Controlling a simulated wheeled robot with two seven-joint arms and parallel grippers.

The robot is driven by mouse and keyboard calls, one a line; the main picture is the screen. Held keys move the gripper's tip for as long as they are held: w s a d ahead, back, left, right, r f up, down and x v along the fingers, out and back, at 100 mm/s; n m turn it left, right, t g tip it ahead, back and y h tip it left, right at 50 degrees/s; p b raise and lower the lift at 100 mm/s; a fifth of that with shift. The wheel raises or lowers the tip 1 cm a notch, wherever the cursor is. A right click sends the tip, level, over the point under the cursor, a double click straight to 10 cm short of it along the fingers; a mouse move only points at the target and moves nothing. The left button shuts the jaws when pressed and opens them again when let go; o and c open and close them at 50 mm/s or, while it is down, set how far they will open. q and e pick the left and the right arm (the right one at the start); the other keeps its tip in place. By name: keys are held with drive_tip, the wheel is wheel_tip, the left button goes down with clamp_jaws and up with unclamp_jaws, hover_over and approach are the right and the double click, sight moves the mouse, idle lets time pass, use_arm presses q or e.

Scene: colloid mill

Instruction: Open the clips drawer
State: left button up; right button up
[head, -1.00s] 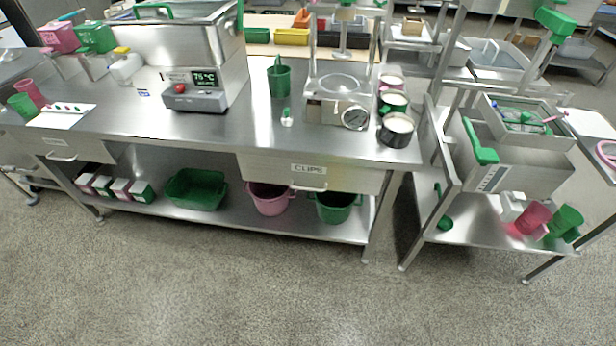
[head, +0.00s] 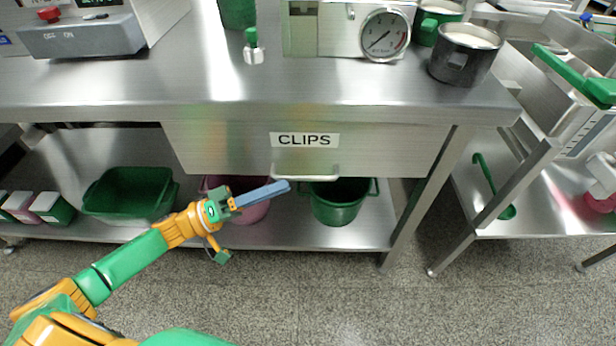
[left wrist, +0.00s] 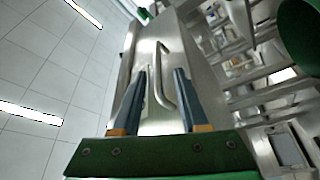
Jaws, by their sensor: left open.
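The clips drawer (head: 225,150) is a wide steel front under the bench top, with a CLIPS label (head: 304,140). It looks closed, flush under the worktop. Its pale bar handle (head: 305,172) runs along the lower front. My left gripper (head: 288,186) is just left of and slightly below the handle, its blue-grey fingers pointing right towards it. In the left wrist view the fingers are apart, and the handle (left wrist: 162,92) shows in the gap between them. I cannot tell whether they touch it. My right gripper is not in view.
A pink bucket (head: 252,208) and a green bucket (head: 338,205) stand on the lower shelf under the drawer. A green tub (head: 130,195) stands further left. The bench leg (head: 428,195) is at the right. A dial gauge device (head: 385,34) and a steel pot (head: 465,55) stand on top.

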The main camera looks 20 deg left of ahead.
sight(304, 178)
use_arm(q)
drive_tip(key=x, duration=0.6)
drive_tip(key=shift+s+d+r, duration=0.1)
clamp_jaws()
idle(1.1)
